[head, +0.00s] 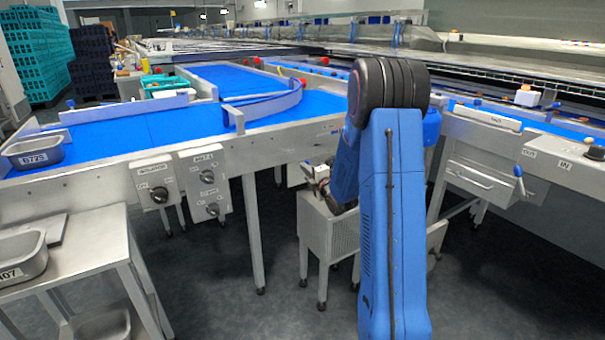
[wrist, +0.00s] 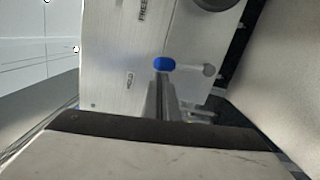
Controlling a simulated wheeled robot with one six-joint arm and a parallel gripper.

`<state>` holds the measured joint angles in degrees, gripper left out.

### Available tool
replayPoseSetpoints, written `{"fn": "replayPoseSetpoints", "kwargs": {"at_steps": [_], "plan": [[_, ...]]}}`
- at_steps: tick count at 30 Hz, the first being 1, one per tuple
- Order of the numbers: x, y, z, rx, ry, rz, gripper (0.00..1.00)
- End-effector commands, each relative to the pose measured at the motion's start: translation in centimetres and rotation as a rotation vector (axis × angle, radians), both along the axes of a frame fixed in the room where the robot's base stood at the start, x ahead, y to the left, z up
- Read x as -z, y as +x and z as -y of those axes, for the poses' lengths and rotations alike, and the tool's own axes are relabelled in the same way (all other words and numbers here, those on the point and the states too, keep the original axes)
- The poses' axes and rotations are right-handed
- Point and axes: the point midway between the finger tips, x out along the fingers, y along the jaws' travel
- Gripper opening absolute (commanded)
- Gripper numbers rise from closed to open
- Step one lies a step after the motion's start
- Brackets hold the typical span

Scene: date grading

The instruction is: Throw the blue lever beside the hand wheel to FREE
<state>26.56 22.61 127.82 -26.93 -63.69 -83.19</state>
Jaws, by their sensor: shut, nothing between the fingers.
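In the wrist view the blue lever (wrist: 164,64) has a blue knob on a short grey arm from a round pivot, on a pale metal panel (wrist: 108,55). The knob lies roughly level with the HOLD mark (wrist: 130,80); the FREE mark (wrist: 142,10) is farther up the panel. My gripper (wrist: 163,82) is shut and empty, its fingertips close below the knob; I cannot tell whether they touch. A dark round part, perhaps the hand wheel (wrist: 215,3), is cut off by the top edge. In the head view my arm hides much of this area.
In the head view a grey perforated cabinet (head: 317,225) stands on legs by my arm. A blue belt table (head: 165,125) with knob panels is at left, and a steel side table (head: 75,250) stands nearer. Another blue-knobbed handle (head: 518,171) is at right. Dark floor is open at lower right.

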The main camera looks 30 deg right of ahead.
Motion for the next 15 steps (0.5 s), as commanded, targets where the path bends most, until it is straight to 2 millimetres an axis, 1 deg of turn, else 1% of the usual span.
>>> {"fn": "replayPoseSetpoints", "kwargs": {"at_steps": [7, 15], "plan": [[-0.7, 0.1, 2.0, 0.002, 0.228, -0.006, 0.0], [-0.7, 0.1, 3.7, 0.001, 0.442, -0.016, 0.0]]}}
